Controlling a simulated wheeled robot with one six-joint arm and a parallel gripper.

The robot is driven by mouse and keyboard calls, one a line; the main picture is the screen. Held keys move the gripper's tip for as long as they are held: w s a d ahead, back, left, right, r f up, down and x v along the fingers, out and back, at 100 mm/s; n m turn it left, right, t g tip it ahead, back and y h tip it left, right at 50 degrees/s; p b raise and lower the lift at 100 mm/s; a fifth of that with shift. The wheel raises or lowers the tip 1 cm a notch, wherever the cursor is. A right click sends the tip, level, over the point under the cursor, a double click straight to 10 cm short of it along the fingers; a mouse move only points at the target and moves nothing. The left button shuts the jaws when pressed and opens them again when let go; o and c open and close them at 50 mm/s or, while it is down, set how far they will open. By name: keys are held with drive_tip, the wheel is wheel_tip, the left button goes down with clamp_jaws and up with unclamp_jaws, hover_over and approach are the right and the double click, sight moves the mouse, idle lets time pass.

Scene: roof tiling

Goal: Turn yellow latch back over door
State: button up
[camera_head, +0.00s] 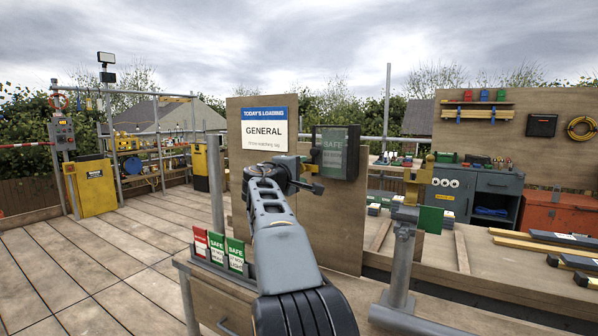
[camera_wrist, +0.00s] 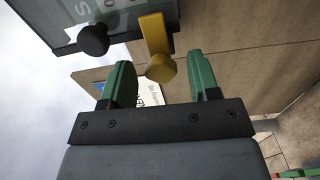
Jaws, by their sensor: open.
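The box with a dark frame and glazed door (camera_head: 336,152) hangs on the wooden board, a green SAFE card behind its glass. In the wrist view, the yellow latch (camera_wrist: 154,33) sits at the box's edge and sticks out past it, away from the glass. Its round yellow knob (camera_wrist: 161,69) lies between my fingertips in the picture; contact is not visible. A black knob (camera_wrist: 93,39) is on the door. My gripper (camera_wrist: 160,72) is open, with green finger pads either side of the knob. In the head view my gripper (camera_head: 312,178) is just below the box, and the latch is hard to make out.
The board (camera_head: 265,185) carries a GENERAL sign (camera_head: 265,129) beside the box. Red and green cards (camera_head: 217,250) stand in a rack below left. A grey post (camera_head: 402,255) with yellow and green parts stands at right. The deck at left is clear.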

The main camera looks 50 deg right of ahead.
drive_tip(key=v, duration=1.4)
drive_tip(key=shift+b, duration=0.4)
drive_tip(key=s+a+f+y+p, duration=0.3)
drive_tip(key=s+a+y+p, duration=0.1)
drive_tip(key=a+p, duration=0.4)
drive_tip(key=s+a+f+m+y+p, duration=0.1)
drive_tip(key=s+a+f+y+p, duration=0.2)
drive_tip(key=a+y+p, duration=0.4)
drive_tip(key=s+a+f+m+y+p, duration=0.1)
drive_tip(key=s+a+f+y+p, duration=0.2)
drive_tip(key=a+p, duration=0.7)
drive_tip(key=s+y+p, duration=0.1)
drive_tip(key=s+y, duration=0.1)
drive_tip(key=y, duration=0.1)
drive_tip(key=shift+s+g, duration=0.2)
drive_tip(key=shift+g, duration=0.2)
drive_tip(key=shift+f, duration=0.15)
